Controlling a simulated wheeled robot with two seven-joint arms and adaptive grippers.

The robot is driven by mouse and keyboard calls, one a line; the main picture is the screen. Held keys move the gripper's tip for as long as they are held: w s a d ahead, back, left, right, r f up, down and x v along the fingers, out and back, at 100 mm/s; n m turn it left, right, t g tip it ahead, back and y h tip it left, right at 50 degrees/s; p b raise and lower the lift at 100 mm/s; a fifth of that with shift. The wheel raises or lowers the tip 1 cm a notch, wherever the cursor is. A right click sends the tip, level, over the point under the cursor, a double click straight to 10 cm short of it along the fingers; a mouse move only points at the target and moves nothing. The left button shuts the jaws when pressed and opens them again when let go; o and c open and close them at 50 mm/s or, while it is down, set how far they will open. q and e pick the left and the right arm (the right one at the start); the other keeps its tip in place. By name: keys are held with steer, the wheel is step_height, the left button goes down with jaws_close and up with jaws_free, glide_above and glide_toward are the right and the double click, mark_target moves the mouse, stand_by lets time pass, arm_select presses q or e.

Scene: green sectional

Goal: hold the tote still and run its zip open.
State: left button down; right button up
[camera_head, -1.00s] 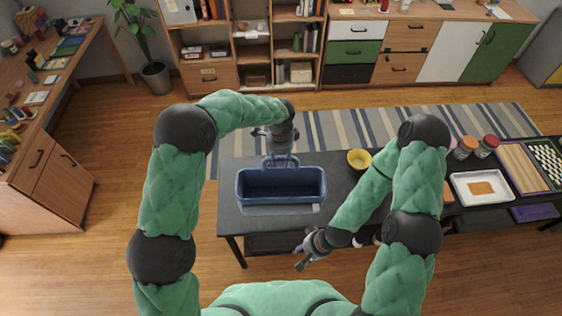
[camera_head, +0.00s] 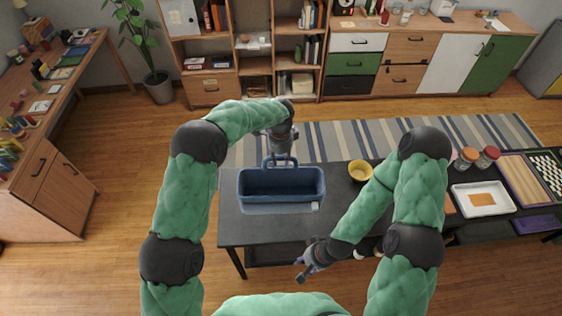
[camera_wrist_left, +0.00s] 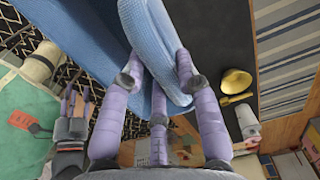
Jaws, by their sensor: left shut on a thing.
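The blue tote (camera_head: 281,202) is at the dark table's left part, its open-looking top showing a dark inside. A pale grey strip (camera_head: 270,209) runs along its front, with a small whitish piece (camera_head: 316,206) at the right end. My left gripper (camera_head: 280,160) is at the tote's back handle. In the left wrist view its purple fingers (camera_wrist_left: 160,62) are shut on the blue tote material (camera_wrist_left: 152,35). My right gripper (camera_head: 303,265) is empty in front of the table's front edge, apart from the tote. Its fingers look spread. I cannot make out the zip clearly.
A yellow bowl (camera_head: 360,171) stands right of the tote on the dark table (camera_head: 245,230). Farther right are lidded jars (camera_head: 478,157), a white tray (camera_head: 482,211) and a striped board (camera_head: 524,179). The tabletop in front of the tote is clear.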

arm_select(q)
steer(key=w, duration=0.6)
steer(key=shift+w, duration=0.3)
stand_by(0.5)
step_height(320, 180, down, 13)
steer(key=b, duration=0.7)
steer(key=shift+b, duration=0.4)
stand_by(4.7)
